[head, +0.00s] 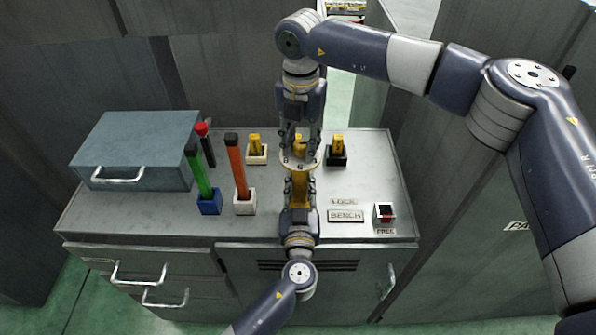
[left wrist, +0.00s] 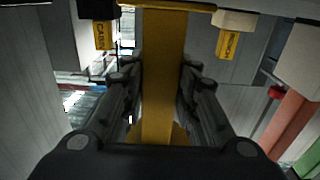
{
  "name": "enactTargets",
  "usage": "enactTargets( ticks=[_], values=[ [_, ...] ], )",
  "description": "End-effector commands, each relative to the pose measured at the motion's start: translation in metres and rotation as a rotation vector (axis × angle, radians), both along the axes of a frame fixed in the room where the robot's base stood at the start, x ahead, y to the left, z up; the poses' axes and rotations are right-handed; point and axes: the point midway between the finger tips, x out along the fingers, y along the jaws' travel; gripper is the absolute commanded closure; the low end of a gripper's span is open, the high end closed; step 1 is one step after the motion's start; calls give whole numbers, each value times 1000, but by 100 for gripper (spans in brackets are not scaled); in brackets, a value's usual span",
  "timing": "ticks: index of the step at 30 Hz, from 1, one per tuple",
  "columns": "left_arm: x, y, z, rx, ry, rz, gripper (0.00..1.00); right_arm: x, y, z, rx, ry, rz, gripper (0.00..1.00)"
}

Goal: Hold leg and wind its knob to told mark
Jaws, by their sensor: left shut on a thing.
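The yellow leg (head: 299,188) stands on the bench, with a pale numbered dial (head: 286,162) at its top. The figures 8 and 6 show on the dial's near side. A yellow knob (head: 299,143) shows above the dial. My left gripper (head: 299,183) is shut on the leg from the near side; the leg also runs between its fingers in the left wrist view (left wrist: 163,75). My right gripper (head: 301,138) comes from the far side, with fingers on either side of the knob. Whether they press on it I cannot tell. The fingers partly hide the knob and dial.
A grey toolbox (head: 140,150) stands at the back left. A green-handled tool (head: 197,172) and an orange-handled tool (head: 238,168) stand in holders. Yellow pieces sit in a white block (head: 257,156) and a black block (head: 338,157). A small switch box (head: 384,212) is front right.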

Motion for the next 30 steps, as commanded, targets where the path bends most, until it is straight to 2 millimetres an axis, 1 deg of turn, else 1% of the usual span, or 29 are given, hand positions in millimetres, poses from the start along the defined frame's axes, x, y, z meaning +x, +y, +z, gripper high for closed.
enactTargets(
  ticks=[9, 12, 14, 27, 30],
  values=[
    [1, 0, 0, -1, 0, 0, 100, 0, 1, 1, 2, 0, 3, 55],
    [1, 0, 0, -1, 0, 1, 100, -1, 1, 2, 2, 0, 35, 55],
    [1, 0, 0, -1, 0, 1, 100, 0, 1, 2, 2, 1, 87, 55],
    [1, 1, 0, 0, 0, 2, 100, 0, 2, 2, 4, 2, 605, 55],
    [1, 1, 0, 0, 0, 2, 100, 0, 2, 2, 4, 2, 677, 55]
  ],
)
